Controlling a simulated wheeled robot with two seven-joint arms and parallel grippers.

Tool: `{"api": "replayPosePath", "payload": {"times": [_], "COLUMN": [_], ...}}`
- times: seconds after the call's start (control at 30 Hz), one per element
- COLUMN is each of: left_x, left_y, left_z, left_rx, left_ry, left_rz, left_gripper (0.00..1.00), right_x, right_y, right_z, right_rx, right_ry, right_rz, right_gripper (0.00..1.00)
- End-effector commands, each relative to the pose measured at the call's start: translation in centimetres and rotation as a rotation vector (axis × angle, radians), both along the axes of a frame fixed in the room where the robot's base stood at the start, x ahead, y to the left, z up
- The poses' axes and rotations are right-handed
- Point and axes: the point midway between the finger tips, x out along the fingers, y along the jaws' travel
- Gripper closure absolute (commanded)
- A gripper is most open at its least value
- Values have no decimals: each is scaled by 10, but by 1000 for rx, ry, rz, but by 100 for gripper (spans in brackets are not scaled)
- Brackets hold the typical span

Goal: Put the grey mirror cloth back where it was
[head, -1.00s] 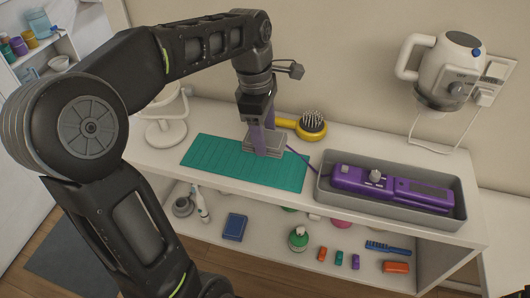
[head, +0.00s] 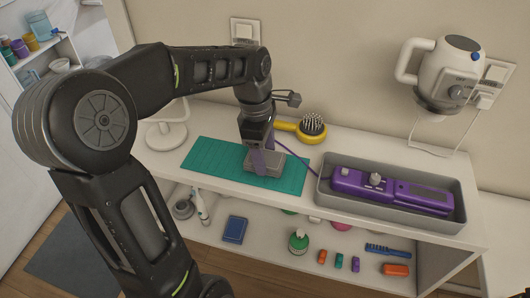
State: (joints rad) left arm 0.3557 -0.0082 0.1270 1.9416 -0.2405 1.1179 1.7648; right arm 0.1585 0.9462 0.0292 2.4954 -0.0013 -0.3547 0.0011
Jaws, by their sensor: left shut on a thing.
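The grey mirror cloth (head: 265,166) is a small folded pad over the right part of the teal mat (head: 215,160). The fingers hide part of the cloth. My right gripper is not in view.
A yellow hairbrush (head: 310,126) lies behind the cloth. A grey tray (head: 330,200) holding a purple device (head: 390,188) stands to the right. A white stand (head: 165,135) is at the left. The mat's left part is clear. Several small items lie on the lower shelf.

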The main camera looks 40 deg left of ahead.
Motion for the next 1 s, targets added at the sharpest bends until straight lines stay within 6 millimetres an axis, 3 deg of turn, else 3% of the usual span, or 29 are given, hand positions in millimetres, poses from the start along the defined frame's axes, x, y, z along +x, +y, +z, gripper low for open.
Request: {"api": "replayPosePath", "payload": {"times": [0.17, 0.2, 0.43, 0.77, 1.0], "left_x": [0, 0, 0, 0, 0], "left_y": [0, 0, 0, 0, 3], "left_z": [-4, -3, -3, 0, 25], "left_rx": [0, 0, 0, 0, 0], "left_ry": [0, 0, 0, -1, -4], "left_rz": [0, 0, 0, 0, -1], "left_gripper": [85, 38, 19, 17, 17], "right_x": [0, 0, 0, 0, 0], "right_y": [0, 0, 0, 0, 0], "right_z": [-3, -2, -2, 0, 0], "right_rx": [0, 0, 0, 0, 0], "right_ry": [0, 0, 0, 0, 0], "right_rz": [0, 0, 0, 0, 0], "right_gripper": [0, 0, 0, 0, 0]}}
